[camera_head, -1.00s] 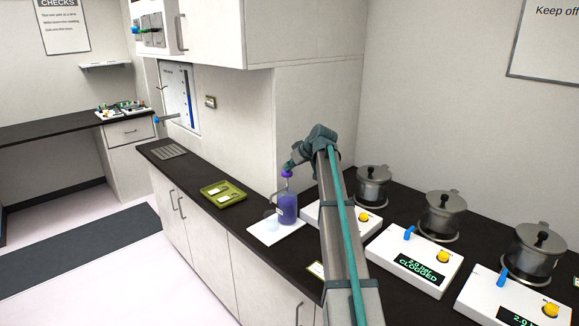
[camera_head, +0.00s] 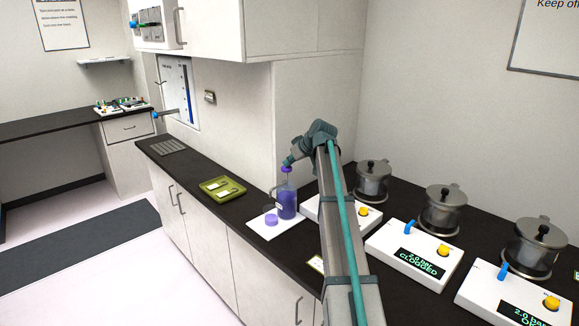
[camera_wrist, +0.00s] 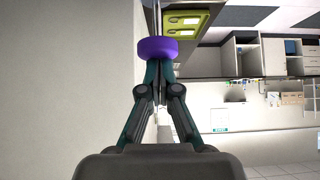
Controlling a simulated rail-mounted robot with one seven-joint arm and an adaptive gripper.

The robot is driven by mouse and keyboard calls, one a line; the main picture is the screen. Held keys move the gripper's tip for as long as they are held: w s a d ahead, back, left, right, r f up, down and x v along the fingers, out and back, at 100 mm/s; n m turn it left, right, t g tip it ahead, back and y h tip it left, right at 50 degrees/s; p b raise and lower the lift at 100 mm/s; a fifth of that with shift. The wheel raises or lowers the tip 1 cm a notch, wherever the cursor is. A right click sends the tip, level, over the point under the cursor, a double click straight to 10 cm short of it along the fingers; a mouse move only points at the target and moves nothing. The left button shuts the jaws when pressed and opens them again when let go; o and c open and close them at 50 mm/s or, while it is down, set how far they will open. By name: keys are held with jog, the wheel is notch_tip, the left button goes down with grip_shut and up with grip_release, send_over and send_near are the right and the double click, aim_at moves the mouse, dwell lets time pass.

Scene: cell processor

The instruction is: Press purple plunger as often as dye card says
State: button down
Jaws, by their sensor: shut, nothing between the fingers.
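A clear bottle of purple liquid (camera_head: 287,203) stands upright on a white mat (camera_head: 268,235) on the dark counter. Its purple plunger (camera_head: 286,168) is at the top, and shows in the wrist view as a purple disc (camera_wrist: 157,50). My gripper (camera_head: 289,160) is shut and empty, over the plunger. In the wrist view its fingertips (camera_wrist: 158,64) are right at the disc; whether they touch it I cannot tell. A small purple patch (camera_head: 271,219) shows on the mat left of the bottle, perhaps liquid in a clear cup. A small card (camera_head: 316,264) lies at the counter's front edge, unreadable here.
A green tray (camera_head: 222,189) with white labels lies left of the mat. To the right stand white devices (camera_head: 413,252) with blue levers, yellow knobs and metal pots (camera_head: 442,210). One display reads "2.0 bar CLOGGED". A wall cabinet (camera_head: 290,28) hangs above the counter.

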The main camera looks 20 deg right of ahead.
notch_tip(320, 180, up, 2)
jog(key=shift+r, duration=0.25)
jog(key=b+v, duration=0.2)
jog(key=v, duration=0.7)
jog(key=shift+s+b, duration=0.25)
jog(key=shift+b, duration=0.15)
jog(key=shift+s+d+r, duration=0.1)
